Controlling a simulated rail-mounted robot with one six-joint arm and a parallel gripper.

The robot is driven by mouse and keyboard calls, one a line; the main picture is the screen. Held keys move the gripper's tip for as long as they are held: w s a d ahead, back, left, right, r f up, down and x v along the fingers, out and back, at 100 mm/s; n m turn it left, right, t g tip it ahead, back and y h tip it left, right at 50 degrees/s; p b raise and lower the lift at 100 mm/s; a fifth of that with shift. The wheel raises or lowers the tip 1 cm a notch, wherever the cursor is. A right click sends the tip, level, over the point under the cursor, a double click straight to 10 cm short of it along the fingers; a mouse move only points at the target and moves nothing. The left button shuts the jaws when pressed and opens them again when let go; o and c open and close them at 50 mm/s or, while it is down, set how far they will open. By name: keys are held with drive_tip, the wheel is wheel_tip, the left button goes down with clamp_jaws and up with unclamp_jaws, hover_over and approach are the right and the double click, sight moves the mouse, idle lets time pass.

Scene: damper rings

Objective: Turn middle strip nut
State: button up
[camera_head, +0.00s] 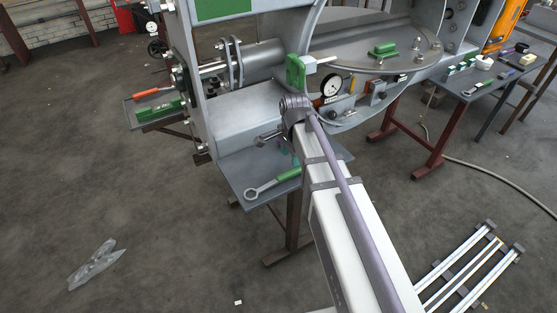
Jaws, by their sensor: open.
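My arm reaches up from the lower right, and its far end is at the grey machine frame (235,115). My gripper (266,138) shows small and partly hidden beyond the arm's end, above a grey shelf (245,205); it looks open, and I see nothing held in it. A ring spanner with a green handle (287,174) lies on that shelf below the gripper. A shaft with upright ring plates (233,64) stands in the frame to the upper left. I cannot pick out the middle strip nut; it is too small or hidden.
A round dial gauge (331,87) and a green block (296,71) sit close to the arm's end. A left tray (130,106) holds a red-handled tool. A right bench (480,82) carries small parts. A rack of pale strips (470,268) lies lower right. The left floor is mostly clear.

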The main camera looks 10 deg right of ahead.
sight(292, 171)
drive_tip(key=shift+d+f, duration=0.15)
drive_tip(key=shift+d, duration=0.05)
wheel_tip(292, 171, down, 8)
drive_tip(key=b, duration=0.8)
drive_tip(key=shift+c, duration=0.4)
clamp_jaws()
drive_tip(key=shift+r, duration=0.2)
wheel_tip(292, 171, up, 6)
drive_tip(key=p, duration=0.6)
